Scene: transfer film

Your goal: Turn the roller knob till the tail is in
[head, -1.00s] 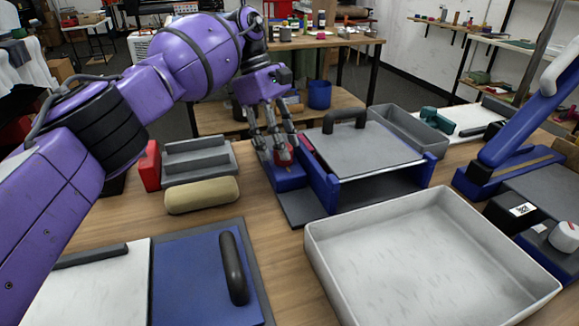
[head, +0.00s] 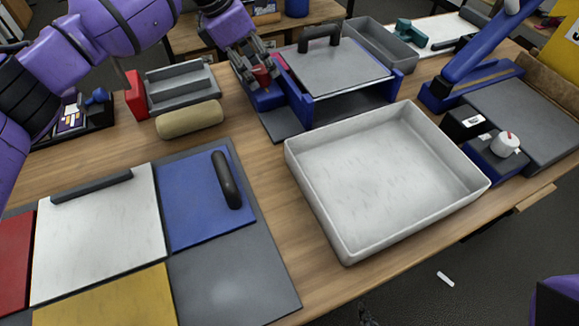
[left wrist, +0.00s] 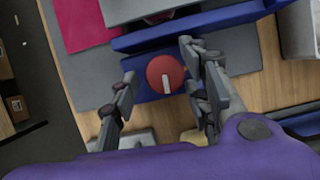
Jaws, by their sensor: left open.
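The red round knob (left wrist: 165,72) with a white pointer bar sits on the blue block in the left wrist view. In the head view the knob (head: 262,77) is partly hidden by my fingers. It is at the left side of the blue-framed roller unit (head: 345,104), which has a grey top and black handle. My left gripper (head: 258,70) is open, pointing down at the knob. In the left wrist view its fingers (left wrist: 158,64) stand on either side of the knob with gaps. No film tail can be made out.
A pale empty tray (head: 352,240) stands in front of the unit. A tan roll (head: 189,119) and a grey rack (head: 180,88) lie left. Coloured panels (head: 200,200) cover the front left. A white knob (head: 506,143) on a blue box is at right. Bare wood lies between.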

